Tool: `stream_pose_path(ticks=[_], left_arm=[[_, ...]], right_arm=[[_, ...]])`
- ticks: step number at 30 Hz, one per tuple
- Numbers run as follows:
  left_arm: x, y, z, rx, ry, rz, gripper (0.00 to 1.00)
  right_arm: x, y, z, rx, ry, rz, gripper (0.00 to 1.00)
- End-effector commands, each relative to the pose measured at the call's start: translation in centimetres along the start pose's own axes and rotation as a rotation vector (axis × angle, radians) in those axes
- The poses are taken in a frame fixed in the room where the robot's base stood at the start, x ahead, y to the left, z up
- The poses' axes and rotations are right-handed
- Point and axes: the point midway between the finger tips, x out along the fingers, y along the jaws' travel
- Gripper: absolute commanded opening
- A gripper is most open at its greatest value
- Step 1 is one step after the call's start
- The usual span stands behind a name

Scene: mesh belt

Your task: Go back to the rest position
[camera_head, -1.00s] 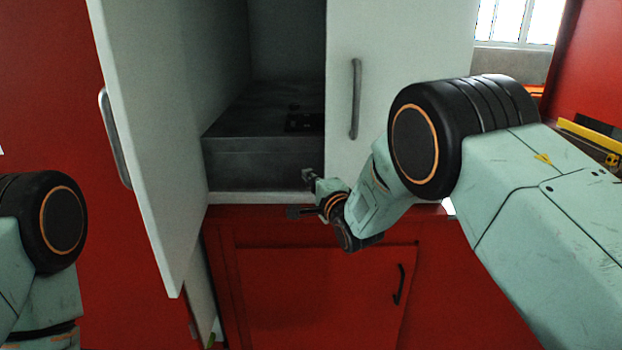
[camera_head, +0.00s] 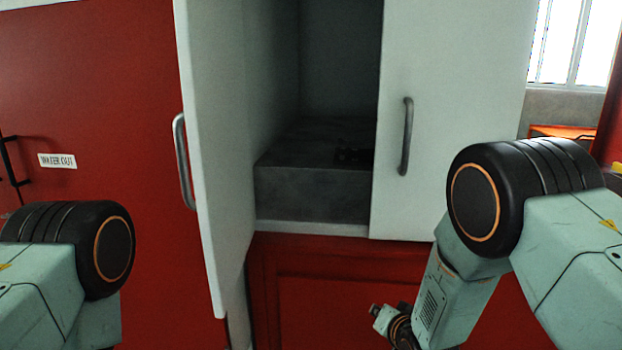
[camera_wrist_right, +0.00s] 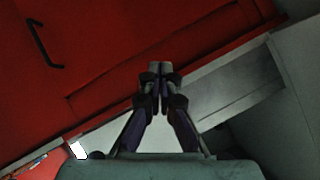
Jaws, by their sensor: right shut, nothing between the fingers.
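My right gripper (camera_head: 378,312) hangs low in front of the red lower cabinet in the head view, partly cut off by the picture's bottom edge and my arm. In the right wrist view its two fingers (camera_wrist_right: 155,72) meet at the tips, shut with nothing between them. The red cabinet front and the grey block show beyond the fingers there. My left arm comes in at the lower left of the head view, but its gripper is out of the picture.
A white cabinet has its left door (camera_head: 215,150) swung open and its right door (camera_head: 450,120) shut. A dark grey block (camera_head: 310,190) sits inside on the shelf. The red lower cabinet (camera_head: 320,290) is below. A red panel (camera_head: 90,100) with a label stands at left.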

Motion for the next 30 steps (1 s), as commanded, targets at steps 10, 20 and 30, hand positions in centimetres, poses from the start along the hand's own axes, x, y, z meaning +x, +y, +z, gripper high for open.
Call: stream_pose_path(ticks=[10,20,30], left_arm=[[3.1,0.0,0.0,0.000,0.000,0.000,0.58],[6.7,-0.1,0.0,0.000,0.000,0.000,0.58],[8.9,-0.1,0.0,0.000,0.000,0.000,0.58]], right_arm=[[-9.6,13.8,16.4,-0.351,-0.409,0.244,0.00],[-23.8,22.0,29.4,-0.444,-0.845,0.359,0.00],[-28.4,24.5,34.1,-0.373,-0.971,0.412,0.00]])
